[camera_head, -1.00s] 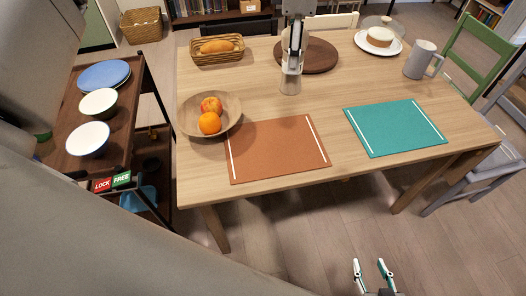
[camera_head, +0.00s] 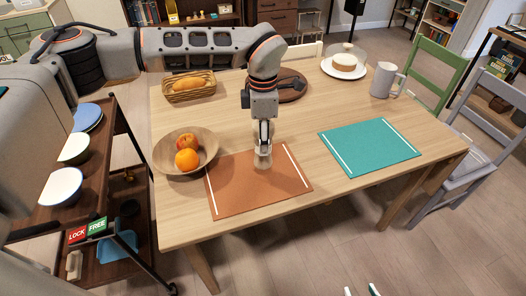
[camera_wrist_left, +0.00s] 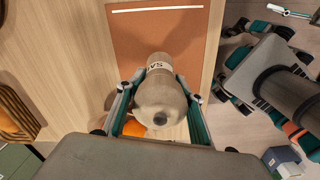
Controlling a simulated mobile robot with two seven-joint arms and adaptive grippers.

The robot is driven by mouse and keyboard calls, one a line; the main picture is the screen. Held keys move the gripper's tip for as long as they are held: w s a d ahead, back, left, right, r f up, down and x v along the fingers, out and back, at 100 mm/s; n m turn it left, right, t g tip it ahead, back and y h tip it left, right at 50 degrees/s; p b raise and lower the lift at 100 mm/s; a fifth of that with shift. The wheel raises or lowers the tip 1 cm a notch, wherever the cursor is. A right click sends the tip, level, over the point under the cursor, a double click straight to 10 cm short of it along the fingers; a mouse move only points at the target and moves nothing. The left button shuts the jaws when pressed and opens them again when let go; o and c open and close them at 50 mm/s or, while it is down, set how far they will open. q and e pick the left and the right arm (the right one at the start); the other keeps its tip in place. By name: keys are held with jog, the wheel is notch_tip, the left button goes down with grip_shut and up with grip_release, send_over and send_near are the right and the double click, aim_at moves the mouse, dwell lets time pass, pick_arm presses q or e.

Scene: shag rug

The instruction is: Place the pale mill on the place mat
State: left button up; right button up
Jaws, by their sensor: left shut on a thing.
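The pale mill (camera_head: 262,160) is a light beige, rounded upright thing. My left gripper (camera_head: 263,150) is shut on it from above, over the terracotta place mat (camera_head: 240,196). In the left wrist view the mill (camera_wrist_left: 160,95), with dark lettering, sits between both fingers, with the terracotta mat (camera_wrist_left: 140,40) behind it. I cannot tell whether its base touches the mat. A teal place mat (camera_head: 370,146) lies to the right. My right gripper (camera_head: 361,291) shows only its fingertips at the bottom edge, apart and empty, off the table.
A wooden bowl (camera_head: 168,158) with fruit stands just left of the terracotta mat. A cart (camera_head: 115,165) is at left.

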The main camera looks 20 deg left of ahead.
pick_arm(q)
jog(key=shift+f, duration=2.25)
jog(key=shift+f, duration=0.2)
jog(key=o, duration=1.3)
jog(key=shift+r, duration=0.1)
notch_tip(320, 180, up, 12)
jog(key=shift+r, duration=0.1)
